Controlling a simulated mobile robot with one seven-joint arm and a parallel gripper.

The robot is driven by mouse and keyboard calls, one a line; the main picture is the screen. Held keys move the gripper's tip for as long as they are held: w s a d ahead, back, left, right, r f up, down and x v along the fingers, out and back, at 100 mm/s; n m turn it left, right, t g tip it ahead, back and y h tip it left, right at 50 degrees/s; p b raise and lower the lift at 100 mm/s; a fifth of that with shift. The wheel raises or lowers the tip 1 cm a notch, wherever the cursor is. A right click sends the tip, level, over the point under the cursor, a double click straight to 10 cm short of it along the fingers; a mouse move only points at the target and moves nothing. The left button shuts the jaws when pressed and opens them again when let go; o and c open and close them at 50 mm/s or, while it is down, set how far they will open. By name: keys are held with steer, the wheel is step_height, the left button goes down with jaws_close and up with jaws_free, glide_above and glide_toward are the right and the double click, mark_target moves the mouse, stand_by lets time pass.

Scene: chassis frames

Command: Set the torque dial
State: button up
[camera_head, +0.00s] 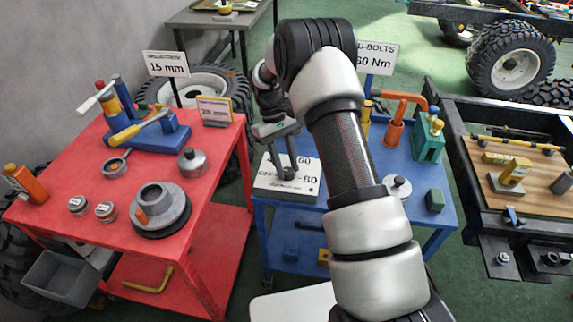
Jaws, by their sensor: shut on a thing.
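A white plate (304,190) with dark printed marks lies on the blue cart (349,208); I can read what look like 60 and 80 on it. This appears to be the torque dial. My gripper (287,174) reaches down over the plate, fingers shut on a small dark grey part at its middle, which looks like the dial's knob. The fingers and arm hide most of that part, so I cannot tell which mark it points to. A sign (383,60) behind my arm reads U-BOLTS and, partly covered, 60 Nm.
Right of my arm, the blue cart holds a green block (428,143) and a round weight (398,187). A truck frame stands far right.

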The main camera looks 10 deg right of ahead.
steer(key=shift+f, duration=0.1)
steer(key=o, duration=1)
steer(key=p+v, duration=0.1)
steer(key=v, duration=1.6)
steer(key=shift+r+p, duration=0.25)
steer(key=shift+p, duration=0.05)
